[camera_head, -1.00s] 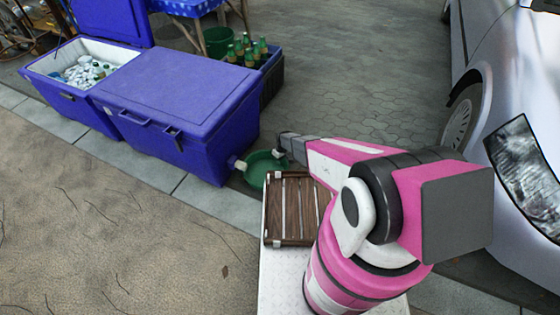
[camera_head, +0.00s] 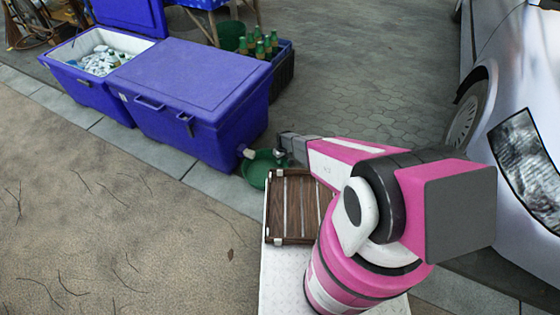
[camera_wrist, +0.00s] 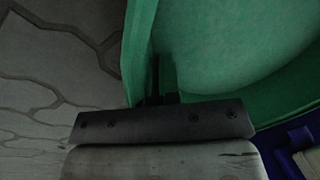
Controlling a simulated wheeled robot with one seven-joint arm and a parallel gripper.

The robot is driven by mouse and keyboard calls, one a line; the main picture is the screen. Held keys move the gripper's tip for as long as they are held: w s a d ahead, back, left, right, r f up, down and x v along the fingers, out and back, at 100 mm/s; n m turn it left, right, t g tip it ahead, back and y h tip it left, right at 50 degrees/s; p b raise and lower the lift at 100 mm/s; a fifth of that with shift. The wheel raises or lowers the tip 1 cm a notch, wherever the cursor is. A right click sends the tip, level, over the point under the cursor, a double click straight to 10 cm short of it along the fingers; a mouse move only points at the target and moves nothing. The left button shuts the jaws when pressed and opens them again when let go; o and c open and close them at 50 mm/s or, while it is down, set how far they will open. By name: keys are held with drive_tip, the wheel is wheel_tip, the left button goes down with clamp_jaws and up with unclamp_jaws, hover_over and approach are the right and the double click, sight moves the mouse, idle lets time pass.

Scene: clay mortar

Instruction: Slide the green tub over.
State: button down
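The green tub (camera_head: 256,172) sits on the ground beside the front corner of the closed blue cooler, under its white spigot (camera_head: 247,152). My gripper (camera_head: 283,152) is at the tub's far right side, and its fingers are small in the head view. In the wrist view the green tub (camera_wrist: 225,50) fills the upper right. My gripper (camera_wrist: 157,92) straddles the tub's wall at the rim, with a dark finger on the inner side. It appears shut on this wall; the outer finger is mostly hidden.
The closed blue cooler (camera_head: 190,75) stands left of the tub, with an open cooler (camera_head: 75,85) of ice beyond. A crate of green bottles (camera_head: 283,68) and another green tub (camera_head: 230,34) are behind. A silver car (camera_head: 515,120) stands at right. Paving behind my gripper is clear.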

drive_tip(key=c, duration=1.2)
unclamp_jaws()
drive_tip(key=shift+c, duration=0.2)
drive_tip(key=shift+r, duration=0.1)
wheel_tip(320, 180, up, 10)
drive_tip(key=w+d, duration=0.1)
drive_tip(key=shift+d+r, duration=0.15)
drive_tip(key=shift+r, duration=0.1)
